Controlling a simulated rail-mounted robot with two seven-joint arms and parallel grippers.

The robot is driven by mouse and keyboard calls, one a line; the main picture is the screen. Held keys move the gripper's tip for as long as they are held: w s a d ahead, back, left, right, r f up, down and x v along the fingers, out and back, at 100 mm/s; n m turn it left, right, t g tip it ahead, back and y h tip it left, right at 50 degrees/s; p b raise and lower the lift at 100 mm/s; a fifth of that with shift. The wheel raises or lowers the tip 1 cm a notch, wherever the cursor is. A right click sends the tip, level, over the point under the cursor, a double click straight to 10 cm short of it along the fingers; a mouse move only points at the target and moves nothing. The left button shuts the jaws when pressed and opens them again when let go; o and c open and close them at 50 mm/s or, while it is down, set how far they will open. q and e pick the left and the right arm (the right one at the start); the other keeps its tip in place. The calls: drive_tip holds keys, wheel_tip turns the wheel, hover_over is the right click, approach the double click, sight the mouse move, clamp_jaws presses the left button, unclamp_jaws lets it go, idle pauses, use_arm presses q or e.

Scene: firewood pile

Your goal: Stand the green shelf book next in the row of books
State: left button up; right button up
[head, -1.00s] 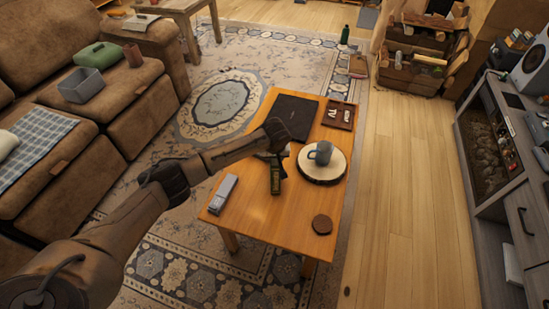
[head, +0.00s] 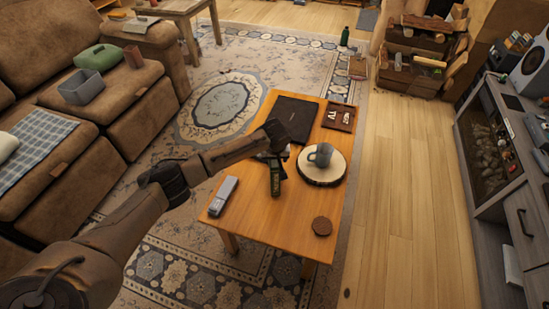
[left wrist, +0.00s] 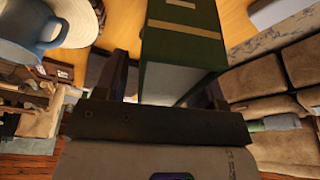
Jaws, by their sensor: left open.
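The green book (head: 275,181) stands on the wooden coffee table, near its middle, with a dark green cover and a gold band. My left gripper (head: 274,155) is right above and behind it, open. In the left wrist view the green book (left wrist: 182,60) fills the space ahead of the open left gripper (left wrist: 168,75), with a dark finger on either side. I cannot tell whether the fingers touch it. Its lower part is hidden there. The row of books is not clear to me. My right gripper is not in view.
On the table (head: 262,222) are a grey box-like object (head: 223,196), a mug (head: 319,154) on a wood slice, a round brown coaster (head: 321,226), a black laptop (head: 291,115) and a small tray (head: 339,117). The table's near right part is mostly clear.

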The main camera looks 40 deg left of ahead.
use_arm(q)
drive_tip(key=p+v, duration=0.5)
drive_tip(key=v, duration=0.5)
drive_tip(key=shift+r, duration=0.15)
drive_tip(key=shift+s+d+r, duration=0.15)
drive_tip(key=shift+r, duration=0.45)
drive_tip(key=s+d+f+m+h, duration=0.1)
drive_tip(key=s+d+f+m, duration=0.3)
drive_tip(key=s+d+f, duration=0.4)
drive_tip(key=s+d+f+m+h, duration=0.1)
drive_tip(key=s+d+m, duration=0.1)
drive_tip(key=s+d, duration=0.3)
drive_tip(key=s+d+f+m+t+h, duration=0.1)
drive_tip(key=s+d, duration=0.4)
drive_tip(key=s, duration=0.7)
drive_tip(key=shift+s+d+f+m, duration=0.2)
drive_tip(key=shift+f+m, duration=0.55)
drive_tip(key=shift+m, duration=1.15)
drive_tip(key=s+r, duration=0.1)
drive_tip(key=s, duration=0.2)
drive_tip(key=s+a, duration=0.1)
drive_tip(key=s, duration=0.3)
drive_tip(key=s+a+r, duration=0.1)
drive_tip(key=s, duration=0.3)
drive_tip(key=shift+s+r, duration=0.1)
drive_tip(key=shift+r, duration=0.25)
drive_tip(key=shift+o, duration=0.4)
drive_tip(key=shift+s+a+r+y, duration=0.2)
drive_tip(key=shift+s+r+y, duration=0.1)
drive_tip(key=shift+s, duration=0.15)
